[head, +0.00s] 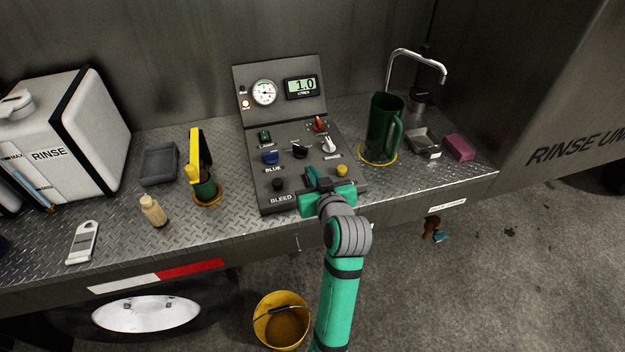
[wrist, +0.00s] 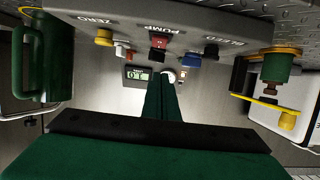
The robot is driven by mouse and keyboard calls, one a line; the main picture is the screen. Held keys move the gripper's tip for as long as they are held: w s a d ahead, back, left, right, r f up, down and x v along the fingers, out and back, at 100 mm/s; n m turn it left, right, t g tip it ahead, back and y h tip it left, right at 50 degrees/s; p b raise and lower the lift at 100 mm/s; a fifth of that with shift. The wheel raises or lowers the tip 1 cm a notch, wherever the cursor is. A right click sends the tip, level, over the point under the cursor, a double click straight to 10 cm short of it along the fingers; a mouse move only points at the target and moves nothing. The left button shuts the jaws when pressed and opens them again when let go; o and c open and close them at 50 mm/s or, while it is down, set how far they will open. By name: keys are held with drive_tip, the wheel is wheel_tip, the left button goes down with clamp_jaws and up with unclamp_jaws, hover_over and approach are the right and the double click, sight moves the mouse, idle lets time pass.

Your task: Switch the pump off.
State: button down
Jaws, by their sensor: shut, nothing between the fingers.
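The pump switch (wrist: 158,42) is a red rocker in a dark housing beside the PUMP label, seen upside down in the wrist view. It sits on the front row of the grey control panel (head: 291,75), between the ZERO and BLEED controls. In the head view my gripper mostly hides it. My gripper (head: 316,181) is shut and empty, low over the panel's front edge at the switch. Its closed fingers also show in the wrist view (wrist: 160,85), pointing toward the panel. Whether they touch the rocker I cannot tell.
Close by are the yellow button (head: 342,170), the black BLEED knob (head: 278,184), a blue control (head: 270,157) and a black knob (head: 300,152). The display (head: 301,87) reads 1.0 litres; an amber lamp (head: 245,104) glows.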

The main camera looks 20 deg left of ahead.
drive_tip(key=f+v, duration=0.1)
drive_tip(key=v, duration=0.9)
drive_tip(key=shift+s, duration=0.45)
drive_tip(key=shift+f, duration=0.2)
drive_tip(key=s+d+f+m+t+h, duration=0.1)
drive_tip(key=s+d+f+m+h, duration=0.25)
drive_tip(key=s+f, duration=0.4)
drive_tip(key=s+d+f+m+t+h, duration=0.1)
drive_tip(key=s+d+f+m+h, duration=0.15)
drive_tip(key=s+d+f, duration=0.5)
drive_tip(key=s+f+t+h, duration=0.1)
drive_tip(key=s, duration=1.9)
drive_tip(key=shift+f+h, duration=0.25)
drive_tip(key=shift+h, duration=0.05)
drive_tip(key=shift+a, duration=0.15)
